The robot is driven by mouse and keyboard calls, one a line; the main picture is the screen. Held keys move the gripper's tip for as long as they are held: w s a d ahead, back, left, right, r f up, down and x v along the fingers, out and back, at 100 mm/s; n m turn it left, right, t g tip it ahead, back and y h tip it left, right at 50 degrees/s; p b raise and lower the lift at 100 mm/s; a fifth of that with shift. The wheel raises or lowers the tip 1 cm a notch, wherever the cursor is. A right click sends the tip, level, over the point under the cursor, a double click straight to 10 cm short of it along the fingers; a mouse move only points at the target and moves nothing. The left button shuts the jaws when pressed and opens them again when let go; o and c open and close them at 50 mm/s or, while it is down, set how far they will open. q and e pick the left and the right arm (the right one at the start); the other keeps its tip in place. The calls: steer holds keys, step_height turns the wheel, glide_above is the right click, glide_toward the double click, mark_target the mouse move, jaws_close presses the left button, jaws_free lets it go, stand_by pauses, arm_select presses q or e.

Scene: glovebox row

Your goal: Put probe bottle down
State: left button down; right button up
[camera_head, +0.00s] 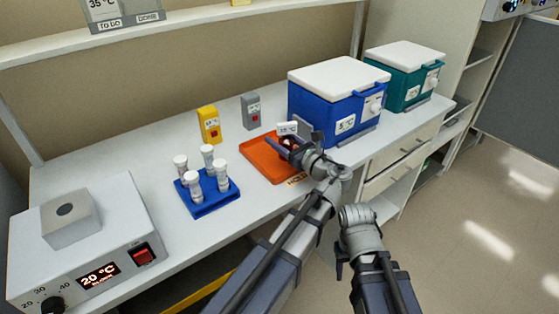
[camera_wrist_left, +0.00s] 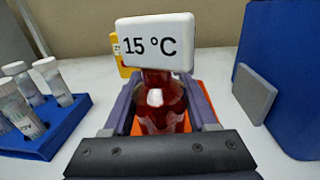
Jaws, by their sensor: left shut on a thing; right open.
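The probe bottle is a red bottle (camera_wrist_left: 160,108) with a white display head (camera_wrist_left: 154,44) reading 15 °C. The display also shows in the head view (camera_head: 287,128), where my left gripper hides most of the bottle. My left gripper (camera_head: 292,147) is shut on the bottle, with a finger on each side of it. The bottle looks upright over the orange tray (camera_head: 258,158), which is labelled HOLD. I cannot tell whether its base touches the tray. My right gripper (camera_head: 342,262) is empty, off the bench's front edge; its fingers are hard to make out.
A blue cooler (camera_head: 312,104) stands right behind the tray, with a green cooler (camera_head: 408,94) beyond. Yellow (camera_head: 209,124) and grey (camera_head: 251,111) devices stand behind the tray. A blue rack (camera_head: 207,201) of several capped vials and a white heater (camera_head: 90,245) stand left.

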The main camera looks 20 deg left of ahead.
arm_select(q)
steer(key=shift+f, duration=0.45)
arm_select(e)
steer(key=shift+f, duration=0.45)
arm_select(q)
step_height(320, 180, down, 4)
steer(key=b, duration=0.3)
steer(key=shift+r+b, duration=0.25)
steer(key=shift+b, duration=0.05)
arm_select(e)
step_height(320, 180, down, 3)
steer(key=shift+f, duration=0.2)
arm_select(q)
steer(key=shift+f, duration=0.2)
steer(key=shift+c, duration=1)
jaws_free()
steer(key=shift+r, duration=0.1)
arm_select(e)
steer(key=shift+f, duration=0.15)
arm_select(q)
steer(key=shift+r, duration=0.15)
